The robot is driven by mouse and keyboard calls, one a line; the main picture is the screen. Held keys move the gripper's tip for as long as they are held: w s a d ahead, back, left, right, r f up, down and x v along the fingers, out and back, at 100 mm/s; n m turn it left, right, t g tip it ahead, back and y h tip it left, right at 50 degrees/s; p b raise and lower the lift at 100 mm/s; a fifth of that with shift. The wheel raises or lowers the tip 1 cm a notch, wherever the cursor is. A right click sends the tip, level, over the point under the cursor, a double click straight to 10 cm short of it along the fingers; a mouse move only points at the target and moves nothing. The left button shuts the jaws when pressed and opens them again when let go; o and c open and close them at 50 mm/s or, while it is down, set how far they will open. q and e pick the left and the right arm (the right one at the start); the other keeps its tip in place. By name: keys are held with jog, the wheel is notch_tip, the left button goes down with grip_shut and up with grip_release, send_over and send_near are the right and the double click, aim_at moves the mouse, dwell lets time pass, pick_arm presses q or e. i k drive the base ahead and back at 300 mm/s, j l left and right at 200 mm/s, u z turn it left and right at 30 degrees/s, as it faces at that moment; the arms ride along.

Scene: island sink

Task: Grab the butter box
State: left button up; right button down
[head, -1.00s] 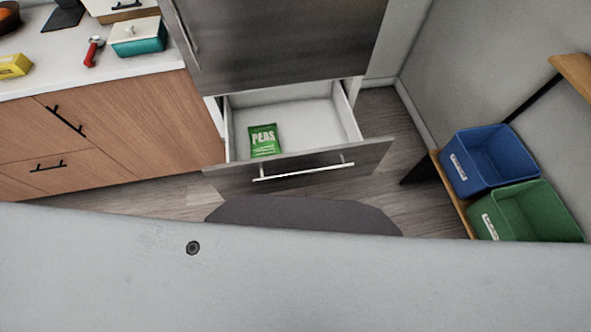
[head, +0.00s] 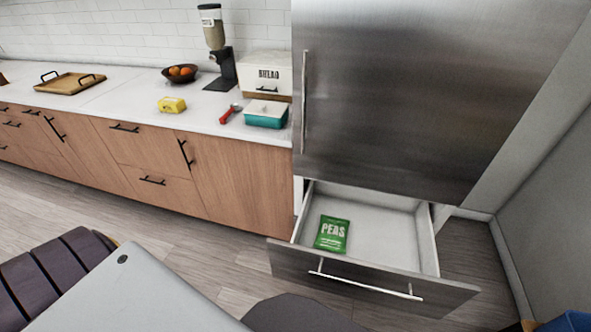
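A small yellow box (head: 172,105) lies on the white counter, left of the fridge. It looks like the butter box, but its label is too small to read. A teal container with a white top (head: 266,114) stands further right on the counter, close to the fridge. Neither of my grippers shows in the head view, so nothing is seen touching the yellow box.
The fridge's bottom drawer (head: 375,281) is pulled out, with a green peas packet (head: 332,233) inside. A red-handled tool (head: 230,114), bread box (head: 266,74), fruit bowl (head: 181,74), grinder (head: 219,60) and wooden tray (head: 70,83) are on the counter. Floor before the cabinets shows clear.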

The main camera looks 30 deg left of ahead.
aim_at(176, 105)
jog(key=u, duration=1.9)
jog(key=i+j+z, duration=0.4)
jog(key=j, duration=0.3)
jog(key=i+j+z, duration=0.2)
jog(key=j, duration=0.2)
jog(key=i+j+z, duration=0.2)
jog(key=j, duration=0.2)
jog(key=i+j+z, duration=0.2)
jog(key=j, duration=0.25)
jog(key=j+z, duration=0.2)
jog(key=j, duration=0.25)
